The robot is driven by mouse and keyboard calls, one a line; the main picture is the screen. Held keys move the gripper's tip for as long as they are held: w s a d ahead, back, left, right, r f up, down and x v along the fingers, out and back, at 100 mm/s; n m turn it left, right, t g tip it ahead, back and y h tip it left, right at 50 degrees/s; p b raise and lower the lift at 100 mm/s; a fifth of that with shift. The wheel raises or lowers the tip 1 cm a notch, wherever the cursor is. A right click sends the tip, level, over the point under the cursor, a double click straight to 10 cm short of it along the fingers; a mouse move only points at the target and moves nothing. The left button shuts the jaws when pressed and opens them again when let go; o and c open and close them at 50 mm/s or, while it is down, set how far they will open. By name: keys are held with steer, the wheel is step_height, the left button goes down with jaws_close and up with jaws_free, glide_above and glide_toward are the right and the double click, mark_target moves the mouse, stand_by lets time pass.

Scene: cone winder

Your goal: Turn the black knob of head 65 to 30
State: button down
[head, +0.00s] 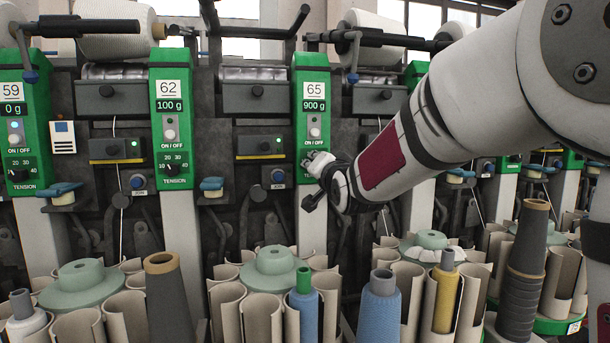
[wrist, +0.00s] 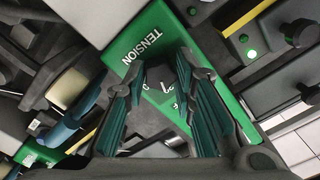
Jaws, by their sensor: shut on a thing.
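The green panel of head 65 (head: 311,95) stands in the middle of the head view, with the number 65 and a display reading 900 g. My gripper (head: 318,168) is at the lower part of this panel, over its tension dial. The gripper and wrist hide the dial and knob in the head view. In the wrist view the fingers (wrist: 163,105) reach onto the green panel (wrist: 150,38) with the word TENSION. They are shut on the black knob (wrist: 160,76), which shows only partly between the fingertips. Some dial marks show beside it, too small to read surely.
Head 62 (head: 171,90) stands to the left, reading 100 g, and head 59 (head: 14,100) at the far left, reading 0 g. Below are bobbin magazines with a blue bobbin (head: 379,305) and a grey cone (head: 522,270). A grey box (head: 287,146) with a green light is beside panel 65.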

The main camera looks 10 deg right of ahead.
steer(key=shift+a+f, duration=0.1)
stand_by(0.3)
steer(key=c, duration=1.3)
jaws_free()
steer(key=shift+c, duration=0.2)
steer(key=s, duration=1.2)
steer(key=shift+s, duration=0.1)
